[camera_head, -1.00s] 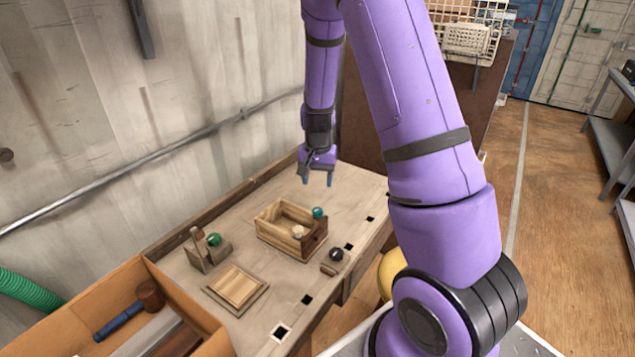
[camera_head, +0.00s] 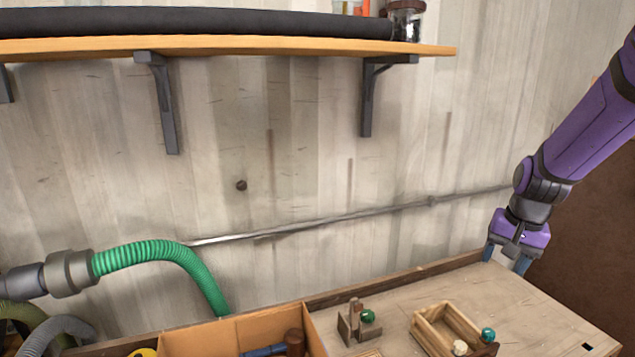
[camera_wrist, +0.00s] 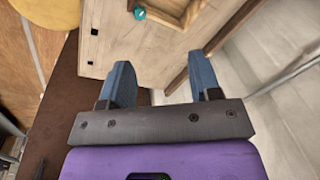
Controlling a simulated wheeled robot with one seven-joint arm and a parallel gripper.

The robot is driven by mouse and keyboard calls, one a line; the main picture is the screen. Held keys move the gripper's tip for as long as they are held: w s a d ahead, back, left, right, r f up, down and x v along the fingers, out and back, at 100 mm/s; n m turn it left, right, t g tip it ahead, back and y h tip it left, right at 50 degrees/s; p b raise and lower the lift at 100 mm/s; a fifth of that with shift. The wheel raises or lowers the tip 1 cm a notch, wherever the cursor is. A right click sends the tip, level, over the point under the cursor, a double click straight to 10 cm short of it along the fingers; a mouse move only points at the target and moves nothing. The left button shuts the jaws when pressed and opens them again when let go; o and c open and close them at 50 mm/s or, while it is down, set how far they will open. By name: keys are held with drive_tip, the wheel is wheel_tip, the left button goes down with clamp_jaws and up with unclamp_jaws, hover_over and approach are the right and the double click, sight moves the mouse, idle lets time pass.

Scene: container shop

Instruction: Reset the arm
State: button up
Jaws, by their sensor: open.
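My purple arm comes in from the right edge of the head view. My gripper (camera_head: 507,259) hangs over the far right end of the wooden workbench (camera_head: 545,300), its two blue fingers spread and pointing down. The wrist view shows my gripper (camera_wrist: 165,88) with its blue fingers apart and nothing between them. Below and beyond the fingers is the bench top (camera_wrist: 125,35).
A wooden box (camera_head: 424,335) with a teal ball (camera_head: 488,335) stands on the bench. A wooden stand with a green ball (camera_head: 368,317) is left of it. An orange crate (camera_head: 210,340), green hose (camera_head: 165,254) and wall shelf (camera_head: 220,45) are farther left.

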drive_tip(key=s+a+r+n+t, duration=0.1)
drive_tip(key=s+a+r+n, duration=0.2)
drive_tip(key=s+r, duration=0.5)
drive_tip(key=s+a+r+n+t, duration=0.2)
drive_tip(key=s+r, duration=0.6)
drive_tip(key=s, duration=0.6)
drive_tip(key=shift+s+a+r+n+t+h, duration=0.15)
drive_tip(key=shift+s+a+n+t+h, duration=0.2)
drive_tip(key=shift+a+n, duration=0.6)
drive_tip(key=shift+a+m, duration=0.25)
